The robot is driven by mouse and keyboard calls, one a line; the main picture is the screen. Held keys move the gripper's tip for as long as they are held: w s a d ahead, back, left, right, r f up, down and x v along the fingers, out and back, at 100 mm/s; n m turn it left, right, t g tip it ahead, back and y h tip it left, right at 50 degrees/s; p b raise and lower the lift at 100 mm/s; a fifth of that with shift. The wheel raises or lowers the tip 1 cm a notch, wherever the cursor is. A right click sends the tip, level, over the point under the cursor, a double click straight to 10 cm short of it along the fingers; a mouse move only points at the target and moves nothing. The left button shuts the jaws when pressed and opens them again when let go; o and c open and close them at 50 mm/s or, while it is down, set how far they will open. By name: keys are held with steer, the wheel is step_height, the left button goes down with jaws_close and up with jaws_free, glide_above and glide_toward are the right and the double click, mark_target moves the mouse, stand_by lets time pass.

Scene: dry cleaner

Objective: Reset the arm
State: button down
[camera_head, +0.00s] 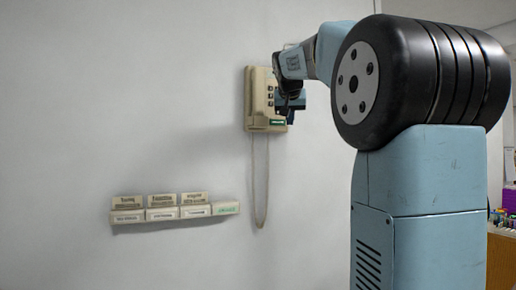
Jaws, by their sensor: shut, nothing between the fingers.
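My arm stands large on the right of the head view, with a light blue column and a big black joint. It reaches left toward the wall. My gripper (290,103) is at its end, in front of the right part of a beige wall telephone (258,100). The gripper is shut and holds nothing. Whether it touches the telephone cannot be told from this view. The telephone hangs on the wall, and its cord (255,190) hangs down in a long loop.
A row of small beige labelled holders (163,214) is fixed low on the wall (120,80) to the left. At the far right edge, partly behind my arm, is a brown counter (500,262) with small colourful items. The wall left of the telephone is clear.

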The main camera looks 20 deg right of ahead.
steer(key=s+a+f+n+g+y, duration=0.1)
steer(key=s+a+f+n, duration=0.1)
steer(key=s+a+f, duration=0.4)
steer(key=s+a+f+n+g+y, duration=0.1)
steer(key=s+a+f, duration=0.5)
steer(key=s+f, duration=0.9)
steer(key=s+a+f+n+g+y, duration=0.1)
steer(key=s+a+f+n+y, duration=0.1)
steer(key=s+a+f, duration=0.4)
steer(key=s+f+y, duration=0.1)
steer(key=s+f, duration=0.4)
steer(key=f, duration=0.4)
steer(key=shift+a+f+n+g, duration=0.25)
steer(key=shift+f+n+g, duration=0.05)
steer(key=shift+f+g, duration=0.1)
